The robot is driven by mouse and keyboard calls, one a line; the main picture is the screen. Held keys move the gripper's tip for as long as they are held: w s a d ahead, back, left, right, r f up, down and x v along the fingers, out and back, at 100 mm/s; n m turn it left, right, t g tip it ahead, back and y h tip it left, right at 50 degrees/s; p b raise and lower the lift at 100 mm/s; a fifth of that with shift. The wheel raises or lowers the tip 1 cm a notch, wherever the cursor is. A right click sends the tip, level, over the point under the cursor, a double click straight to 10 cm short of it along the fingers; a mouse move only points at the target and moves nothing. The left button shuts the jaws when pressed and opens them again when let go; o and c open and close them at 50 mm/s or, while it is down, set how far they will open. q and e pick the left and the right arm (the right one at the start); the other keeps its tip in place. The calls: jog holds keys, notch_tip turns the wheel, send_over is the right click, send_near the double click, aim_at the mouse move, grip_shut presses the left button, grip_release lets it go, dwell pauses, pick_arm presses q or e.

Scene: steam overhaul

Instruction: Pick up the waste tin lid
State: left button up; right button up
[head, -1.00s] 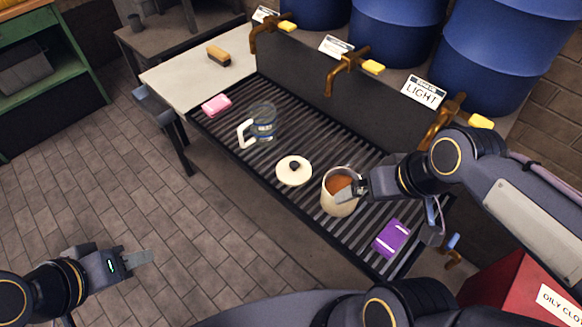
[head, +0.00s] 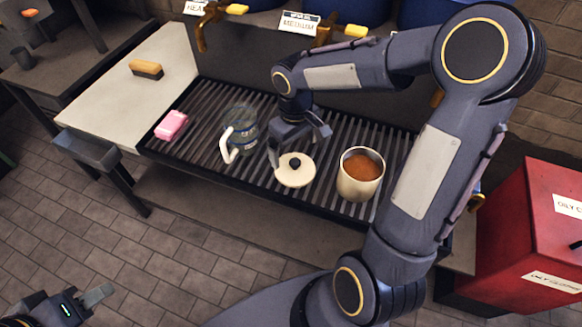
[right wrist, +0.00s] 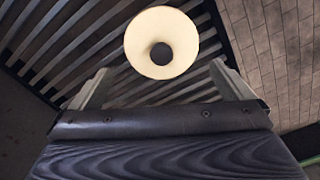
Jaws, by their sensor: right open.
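The waste tin lid (head: 295,172) is a cream disc with a dark knob, lying flat on the slatted rack left of the tin. It also shows in the right wrist view (right wrist: 162,42), beyond the fingers and roughly midway between them. My right gripper (head: 300,152) is open and empty, above the lid with its fingers on either side of the knob in the picture; the wrist view shows a gap to the lid. The waste tin (head: 361,174) stands open with brown contents. My left gripper (head: 97,296) is at the lower left, away from the rack; its jaw state is unclear.
A glass jug (head: 240,132) with a white handle stands just left of the lid. A pink block (head: 171,125) lies at the rack's left end, and a brush (head: 146,69) on the pale counter (head: 110,85). A red bin (head: 530,235) stands at the right.

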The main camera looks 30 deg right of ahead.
aim_at(295, 162)
jog(key=f, duration=0.5)
jog(key=shift+s+f, duration=0.2)
jog(key=shift+f, duration=0.1)
jog(key=c, duration=0.6)
jog(key=shift+r, duration=0.15)
